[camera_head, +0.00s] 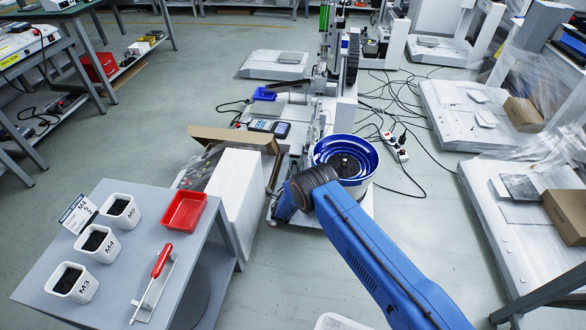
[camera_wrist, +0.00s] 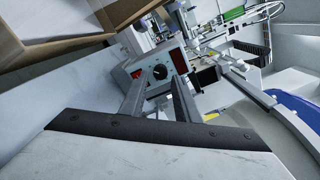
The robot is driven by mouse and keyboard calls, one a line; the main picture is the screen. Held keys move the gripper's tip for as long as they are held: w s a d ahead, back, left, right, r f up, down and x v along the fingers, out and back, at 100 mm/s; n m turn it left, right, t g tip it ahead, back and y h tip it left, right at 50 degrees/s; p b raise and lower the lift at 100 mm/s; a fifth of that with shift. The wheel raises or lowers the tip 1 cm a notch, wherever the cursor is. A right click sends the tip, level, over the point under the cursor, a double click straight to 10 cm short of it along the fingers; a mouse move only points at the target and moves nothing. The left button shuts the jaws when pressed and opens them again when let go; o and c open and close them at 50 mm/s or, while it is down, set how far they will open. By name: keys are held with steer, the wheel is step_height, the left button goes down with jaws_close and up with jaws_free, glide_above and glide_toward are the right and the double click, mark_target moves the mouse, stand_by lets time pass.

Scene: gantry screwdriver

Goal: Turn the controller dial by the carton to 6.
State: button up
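The controller (camera_wrist: 151,66) shows in the wrist view as a light box. It has a round black dial (camera_wrist: 160,72) with a red display to its right and another red patch to its left. The dial's setting is too small to read. My gripper (camera_wrist: 159,84) is open, its two grey fingers apart and pointing toward the controller's face. The dial lies between the fingertips in the picture; I see no clear contact. The open brown carton (camera_wrist: 62,48) is left of the controller, and also shows in the head view (camera_head: 232,137). In the head view my arm hides the gripper and controller.
A white block (camera_head: 236,190) stands below the carton. A blue bowl feeder (camera_head: 345,158) is close to my wrist, with the gantry machine behind it. A grey table (camera_head: 120,255) at left holds white cups, a red tray (camera_head: 184,210) and a red-handled screwdriver (camera_head: 161,262).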

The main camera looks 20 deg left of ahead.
steer(key=shift+x, duration=1.95)
steer(key=shift+d, duration=0.1)
jaws_close()
